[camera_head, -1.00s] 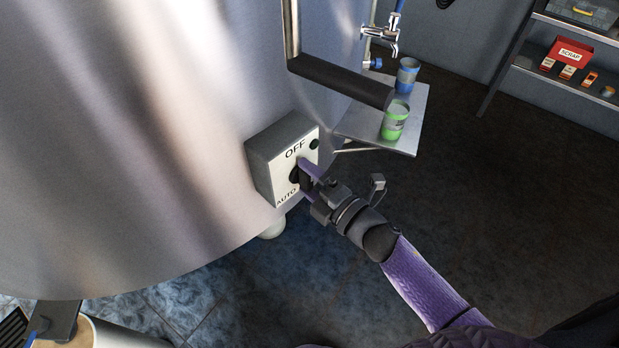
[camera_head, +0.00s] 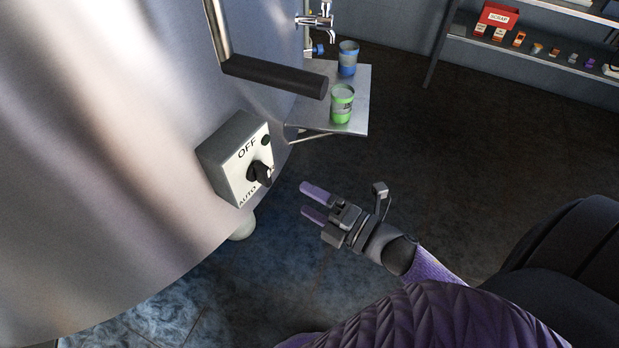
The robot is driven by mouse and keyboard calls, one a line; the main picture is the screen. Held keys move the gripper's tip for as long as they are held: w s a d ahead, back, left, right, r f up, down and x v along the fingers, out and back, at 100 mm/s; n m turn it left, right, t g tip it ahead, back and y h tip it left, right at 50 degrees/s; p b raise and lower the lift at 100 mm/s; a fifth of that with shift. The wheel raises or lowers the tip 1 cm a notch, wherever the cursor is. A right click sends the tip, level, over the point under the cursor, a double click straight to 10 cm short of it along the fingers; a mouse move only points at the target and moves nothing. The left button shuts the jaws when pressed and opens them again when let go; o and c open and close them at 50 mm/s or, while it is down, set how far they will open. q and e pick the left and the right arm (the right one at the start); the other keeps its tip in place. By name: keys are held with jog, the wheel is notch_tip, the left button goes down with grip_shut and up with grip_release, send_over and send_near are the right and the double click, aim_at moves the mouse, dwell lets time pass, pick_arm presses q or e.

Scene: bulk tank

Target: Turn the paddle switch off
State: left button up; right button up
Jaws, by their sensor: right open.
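The paddle switch (camera_head: 262,173) is a black knob on the front of a grey box (camera_head: 222,150) on the tank's side. The box is marked OFF above the knob and AUTO at the lower left. The paddle sticks out towards the right of the box face; I cannot tell exactly which mark it points to. My right gripper (camera_head: 304,199), with two purple fingers, is open and empty. It is to the right of the switch and a little below it, apart from it. My left gripper is not in view.
The large steel tank (camera_head: 100,130) fills the left. A dark padded bar (camera_head: 272,76) is above the box. A metal shelf (camera_head: 357,110) with a green cup (camera_head: 342,103) and a blue cup (camera_head: 348,58) is at the upper right of it.

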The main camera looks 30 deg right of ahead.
jog(key=s+d+f+m+g+h, duration=0.1)
jog(key=s+f+m+g+h, duration=0.2)
jog(key=s+f+m, duration=0.35)
jog(key=s+d+f+m+g+h, duration=0.2)
jog(key=s+f+m+g, duration=0.15)
jog(key=f, duration=0.65)
jog(key=s+d+f+m+g+h, duration=0.1)
jog(key=s+f+m+g+h, duration=0.15)
jog(key=s+f+m, duration=0.4)
jog(key=s+a+f+m+g+h, duration=0.1)
jog(key=s+f+m+g, duration=0.3)
jog(key=s, duration=0.9)
notch_tip(320, 180, down, 3)
jog(key=g, duration=0.2)
jog(key=shift+s+f+g, duration=0.2)
jog(key=shift+s+g, duration=0.1)
jog(key=shift+s, duration=0.1)
jog(key=shift+w+a+m, duration=0.1)
jog(key=shift+m, duration=0.15)
